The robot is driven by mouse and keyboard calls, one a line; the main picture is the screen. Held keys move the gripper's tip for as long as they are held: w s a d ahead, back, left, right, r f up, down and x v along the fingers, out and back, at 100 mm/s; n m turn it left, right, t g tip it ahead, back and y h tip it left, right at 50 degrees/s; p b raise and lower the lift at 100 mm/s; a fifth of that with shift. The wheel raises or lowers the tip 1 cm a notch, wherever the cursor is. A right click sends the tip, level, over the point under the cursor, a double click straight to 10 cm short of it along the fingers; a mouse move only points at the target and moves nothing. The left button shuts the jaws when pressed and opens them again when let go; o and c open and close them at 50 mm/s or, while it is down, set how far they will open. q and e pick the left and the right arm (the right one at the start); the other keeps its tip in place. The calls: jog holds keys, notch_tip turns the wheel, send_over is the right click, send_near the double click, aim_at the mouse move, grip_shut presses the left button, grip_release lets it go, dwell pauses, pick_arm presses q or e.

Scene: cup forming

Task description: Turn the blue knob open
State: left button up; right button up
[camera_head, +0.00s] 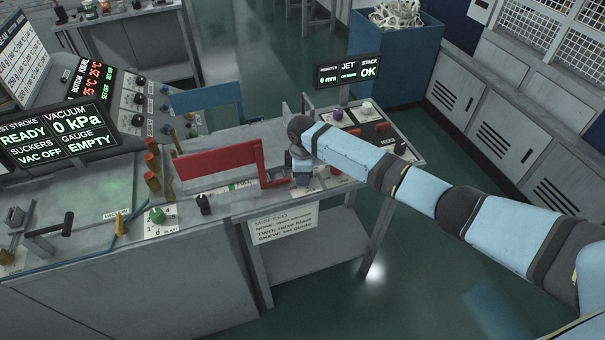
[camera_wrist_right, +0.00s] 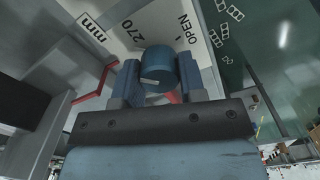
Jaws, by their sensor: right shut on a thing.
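The blue knob (camera_wrist_right: 158,66) is a round cap with a white mark on its lower edge, seen in the right wrist view. It sits on a pale panel next to the printed words OPEN and 270. My right gripper (camera_wrist_right: 158,75) has one finger on each side of the knob and is shut on it. In the head view my right gripper (camera_head: 301,172) reaches down to the front of the bench, beside the red guide. There the gripper and arm hide the knob. My left gripper is not in view.
The red guide (camera_head: 218,160) stands on the bench just left of my right gripper. A jet display (camera_head: 347,73) and a small control panel (camera_head: 375,130) with knobs are behind. A green knob (camera_head: 157,215) and black knob (camera_head: 203,204) are at left. Green floor on the right is open.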

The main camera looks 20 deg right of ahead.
jog(key=m, duration=0.7)
jog(key=shift+w, duration=0.1)
jog(key=m, duration=0.7)
jog(key=shift+r+m, duration=0.1)
jog(key=shift+m, duration=0.2)
jog(key=m, duration=0.5)
jog(key=shift+d+m, duration=0.15)
jog(key=shift+m, duration=1.95)
jog(key=o, duration=0.9)
notch_tip(320, 180, up, 14)
jog(key=shift+f+b, duration=0.1)
jog(key=shift+b, duration=0.45)
